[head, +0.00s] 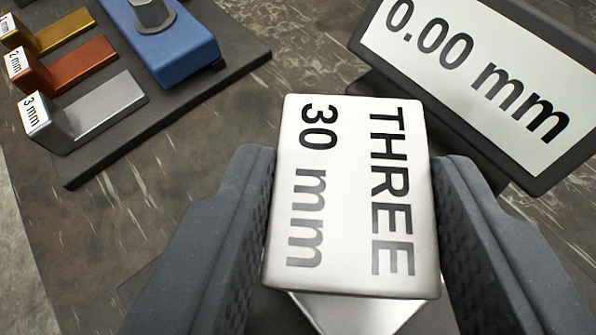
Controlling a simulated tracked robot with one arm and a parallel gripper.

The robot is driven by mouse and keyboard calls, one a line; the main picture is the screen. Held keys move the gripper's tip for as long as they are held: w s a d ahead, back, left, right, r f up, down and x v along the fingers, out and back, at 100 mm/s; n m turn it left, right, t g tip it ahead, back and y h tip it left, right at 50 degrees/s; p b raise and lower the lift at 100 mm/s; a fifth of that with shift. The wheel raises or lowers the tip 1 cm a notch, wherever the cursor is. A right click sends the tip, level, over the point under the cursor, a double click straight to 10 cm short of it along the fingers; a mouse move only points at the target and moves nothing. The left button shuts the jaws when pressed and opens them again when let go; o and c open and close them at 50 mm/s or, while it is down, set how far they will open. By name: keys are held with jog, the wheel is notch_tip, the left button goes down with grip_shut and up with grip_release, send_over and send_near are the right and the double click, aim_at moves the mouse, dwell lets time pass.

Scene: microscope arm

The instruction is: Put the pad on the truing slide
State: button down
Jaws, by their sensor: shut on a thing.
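My gripper (355,200) is shut on a silver block (345,190) printed "THREE" and "30 mm", one dark finger on each side of it. The printed face looks up at the camera. Below the block's near edge a pale, shiny surface (355,312) shows, mostly hidden. I cannot tell whether the block touches it. No part is labelled as the pad or the truing slide. A blue block (175,50) with a metal knob (153,14) sits on a dark base (185,105) at upper left.
On the dark base, left of the blue block, lie L-shaped pieces: gold (60,33), copper (75,62) marked 2 mm and silver (105,102) marked 3 mm. A tilted display (475,75) at upper right reads 0.00 mm. Bare brown tabletop (240,125) lies between.

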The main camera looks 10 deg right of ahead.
aim_at(343, 266)
jog(key=shift+f+b, duration=0.95)
jog(key=shift+f, duration=0.85)
jog(key=shift+r, duration=0.1)
jog(key=c, duration=0.8)
grip_release()
jog(key=p+v, duration=0.2)
jog(key=v, duration=1)
jog(key=shift+s+p, duration=0.1)
jog(key=shift+p, duration=0.2)
